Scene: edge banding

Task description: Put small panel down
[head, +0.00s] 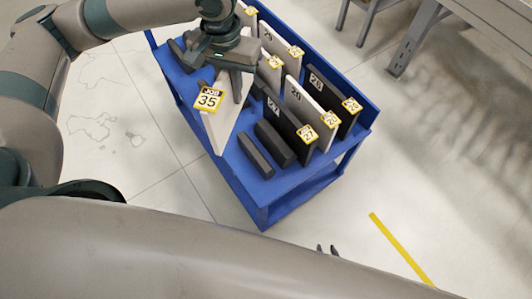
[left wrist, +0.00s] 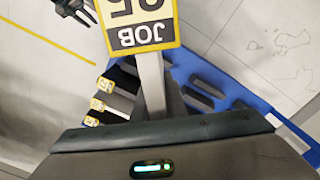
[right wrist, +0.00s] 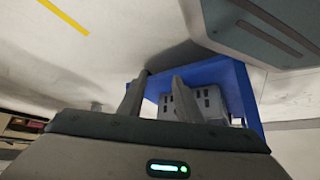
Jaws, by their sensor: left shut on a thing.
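The small white panel with the yellow JOB 35 tag (head: 208,128) is upright at the near-left side of the blue cart (head: 282,200). My left gripper (head: 237,82) is shut on the panel near its upper end. In the left wrist view the tag (left wrist: 137,22) fills the top middle. I cannot tell whether the panel's lower edge touches the cart. My right gripper (right wrist: 157,98) is open and empty in the right wrist view, apart from the cart. In the head view only its fingertips (head: 327,250) show, above the floor.
Several tagged panels stand in the cart, including black panel 27 (head: 288,122), white panel 20 (head: 318,108) and a dark panel 26 (head: 345,105). Low dark divider blocks (head: 256,156) lie along the cart's near side. A grey table frame (head: 412,42) stands at the upper right.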

